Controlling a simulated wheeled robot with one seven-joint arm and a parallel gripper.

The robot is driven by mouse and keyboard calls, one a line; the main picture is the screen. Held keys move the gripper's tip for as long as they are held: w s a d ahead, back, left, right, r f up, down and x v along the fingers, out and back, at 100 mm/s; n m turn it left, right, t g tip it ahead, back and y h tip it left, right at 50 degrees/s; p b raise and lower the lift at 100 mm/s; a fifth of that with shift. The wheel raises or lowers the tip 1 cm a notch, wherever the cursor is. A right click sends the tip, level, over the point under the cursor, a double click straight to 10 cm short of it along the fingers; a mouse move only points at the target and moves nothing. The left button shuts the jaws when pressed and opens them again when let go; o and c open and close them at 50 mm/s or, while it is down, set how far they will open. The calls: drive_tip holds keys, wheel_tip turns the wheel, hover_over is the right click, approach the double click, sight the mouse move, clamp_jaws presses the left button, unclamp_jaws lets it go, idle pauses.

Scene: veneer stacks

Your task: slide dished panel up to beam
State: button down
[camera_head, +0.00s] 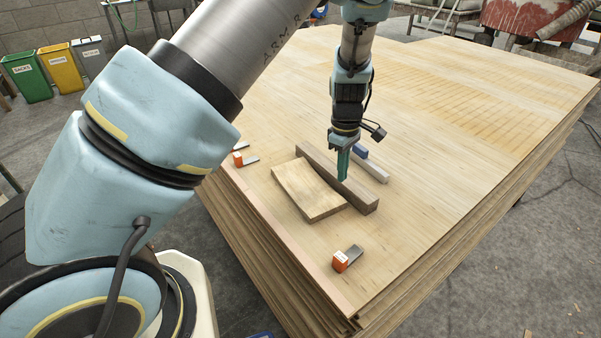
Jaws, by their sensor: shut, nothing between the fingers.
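The dished panel (308,191) is a small pale wooden sheet lying on the large veneer stack (430,110). The beam (364,198) is a darker brown wooden bar running diagonally along the panel's upper right side. The panel's edge lies close along the beam; I cannot tell whether they touch all the way. My gripper (343,178) points down with its teal fingers shut and empty. Its tips appear over the beam's middle, near the panel's right edge, and hide part of the beam. I cannot tell whether the tips touch anything.
An orange-ended tool (342,261) lies near the front edge, and a similar one (238,159) lies at the left edge. A grey bar with a blue part (374,170) lies behind the beam. The stack's right and far surface is clear. Bins (28,77) stand on the floor.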

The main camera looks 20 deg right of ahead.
drive_tip(key=shift+m, duration=0.8)
drive_tip(key=w+a+b, duration=0.1)
drive_tip(key=w, duration=0.4)
drive_tip(key=w+a+b, duration=0.1)
drive_tip(key=w, duration=0.4)
drive_tip(key=w+a+f+b, duration=0.1)
drive_tip(key=w, duration=0.4)
drive_tip(key=shift+w+a+b, duration=0.25)
drive_tip(key=shift+a+b, duration=0.1)
drive_tip(key=shift+b, duration=0.05)
drive_tip(key=w+a+r+b, duration=0.2)
drive_tip(key=w+a, duration=0.5)
drive_tip(key=w, duration=0.3)
drive_tip(key=shift+m+t, duration=0.3)
wheel_tip(320, 180, down, 9)
drive_tip(key=shift+p, duration=0.6)
drive_tip(key=s, duration=0.1)
drive_tip(key=s+d+p, duration=0.1)
drive_tip(key=shift+s+f, duration=0.35)
drive_tip(key=shift+f, duration=0.05)
drive_tip(key=shift+s+d+f, duration=0.1)
drive_tip(key=shift+s, duration=0.4)
